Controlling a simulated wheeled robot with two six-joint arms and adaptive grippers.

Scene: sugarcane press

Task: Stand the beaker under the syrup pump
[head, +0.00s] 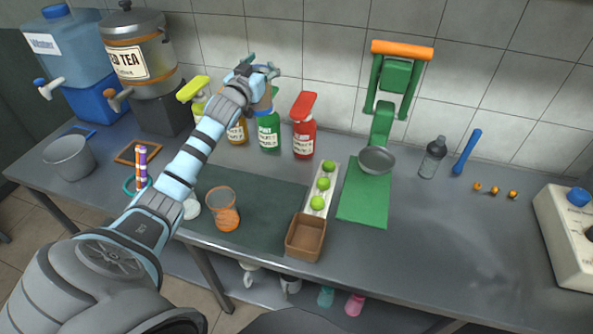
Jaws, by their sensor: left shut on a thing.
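A clear cup with an orange rim and orange contents (223,212), which looks like the beaker, stands upright at the front edge of the dark mat. Pump bottles stand along the back: a yellow-topped one (195,89), an amber one (237,131), a green one (268,131) and a red one (304,128). My left gripper (262,72) is above the amber and green bottles, apart from the cup. It is shut on a tan thing (263,100), mostly hidden, at the green bottle's top; I cannot tell what it is. My right gripper is out of view.
A brown box (306,238) and a white tray with green limes (316,206) stand right of the cup. A green press (382,122) with a grey bowl (377,160) is farther right. A tea urn (142,55) and water dispenser (65,50) fill the back left.

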